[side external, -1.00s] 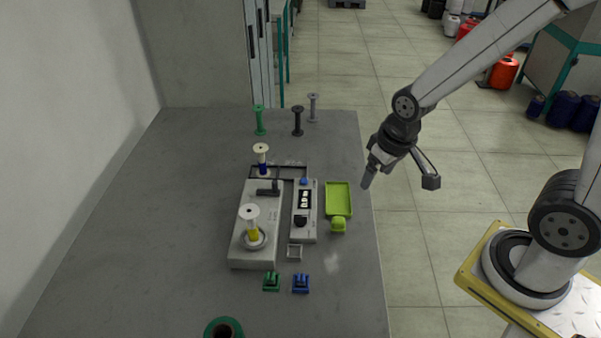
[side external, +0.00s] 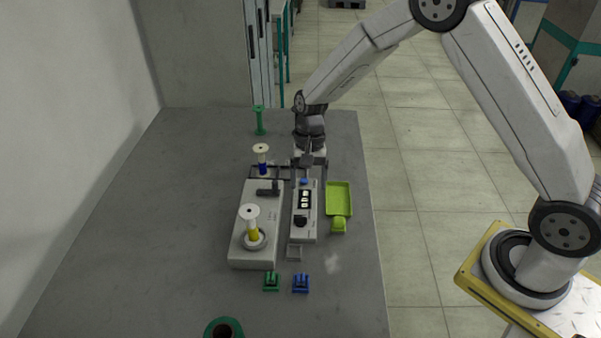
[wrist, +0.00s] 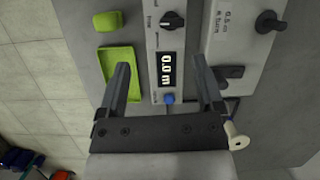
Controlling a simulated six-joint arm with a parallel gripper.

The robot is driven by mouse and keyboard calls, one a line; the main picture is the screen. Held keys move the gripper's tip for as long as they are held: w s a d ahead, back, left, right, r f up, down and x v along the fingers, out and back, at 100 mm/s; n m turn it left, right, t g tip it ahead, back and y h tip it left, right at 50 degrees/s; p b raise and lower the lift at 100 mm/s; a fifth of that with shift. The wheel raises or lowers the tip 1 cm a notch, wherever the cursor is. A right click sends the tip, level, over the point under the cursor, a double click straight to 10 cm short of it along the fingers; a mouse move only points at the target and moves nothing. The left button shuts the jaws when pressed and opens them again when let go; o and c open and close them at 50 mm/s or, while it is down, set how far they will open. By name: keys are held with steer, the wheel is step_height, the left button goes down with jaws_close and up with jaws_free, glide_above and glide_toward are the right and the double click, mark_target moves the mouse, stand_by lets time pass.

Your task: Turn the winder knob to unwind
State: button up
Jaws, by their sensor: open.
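The control box (side external: 303,233) is a narrow light grey unit with a lit display. Its black knob (side external: 300,221) sits towards the near end; the knob (wrist: 172,20) also shows at the top of the wrist view. A blue button (wrist: 168,99) is at the box's far end. The winder (side external: 245,195) stands left of the box and carries a bobbin with yellow thread (side external: 253,232). My gripper (side external: 309,178) is open and empty, pointing down over the far end of the box. In the wrist view its fingers (wrist: 161,65) lie either side of the box, apart from the knob.
A green tray (side external: 339,187) lies right of the box. A bobbin with blue thread (side external: 263,168) stands behind the winder, and a green spool (side external: 260,121) farther back. Green (side external: 271,281) and blue (side external: 301,284) clips lie in front. The table's left side is clear.

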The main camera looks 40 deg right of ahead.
mark_target(300, 219)
steer(key=shift+w+a+f+m+g+y, duration=0.15)
steer(key=shift+w+a+f+m+g, duration=0.15)
steer(key=shift+f, duration=0.2)
steer(key=shift+w+a+f+m+g+y, duration=0.15)
steer(key=shift+w+a+f+m, duration=0.1)
steer(key=shift+w+f, duration=0.2)
steer(key=shift+s+f, duration=0.1)
steer(key=shift+f, duration=0.1)
steer(key=shift+x, duration=3.8)
jaws_close()
